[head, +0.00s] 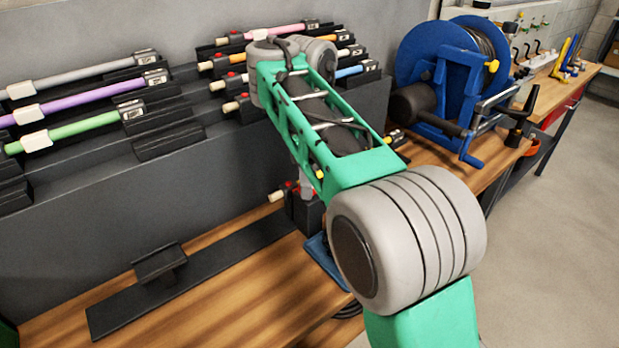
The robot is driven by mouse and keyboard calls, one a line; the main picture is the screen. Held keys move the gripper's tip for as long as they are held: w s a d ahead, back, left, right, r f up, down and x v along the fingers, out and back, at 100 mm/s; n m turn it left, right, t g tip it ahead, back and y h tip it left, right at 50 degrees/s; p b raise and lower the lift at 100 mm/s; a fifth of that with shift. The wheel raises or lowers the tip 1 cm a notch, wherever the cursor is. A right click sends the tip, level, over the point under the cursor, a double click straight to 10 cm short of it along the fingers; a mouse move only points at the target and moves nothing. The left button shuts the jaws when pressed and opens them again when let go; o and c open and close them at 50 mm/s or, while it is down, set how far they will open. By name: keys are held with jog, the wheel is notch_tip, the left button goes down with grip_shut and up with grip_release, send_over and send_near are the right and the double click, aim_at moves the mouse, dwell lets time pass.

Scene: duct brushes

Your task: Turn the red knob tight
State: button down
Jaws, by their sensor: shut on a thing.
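A small red knob (289,186) shows low in front of the grey panel, on top of a dark block (304,210) at the right end of a black base strip. A pale rod end (276,196) sticks out to the left beside it. My gripper (306,185) points down at the knob from above and is shut on it. Only a small grey part of it shows. My green forearm hides most of the gripper, and the exact contact of the fingers with the knob cannot be seen.
A black strip (215,272) with a small cradle (160,262) lies on the wooden bench. Racks of coloured rods (85,129) line the panel above. A blue hose reel (445,85) stands at the right. The bench front left of my arm is clear.

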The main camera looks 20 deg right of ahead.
jog(key=c, duration=0.9)
grip_release()
notch_tip(320, 180, up, 8)
jog(key=p, duration=0.7)
jog(key=shift+f, duration=0.1)
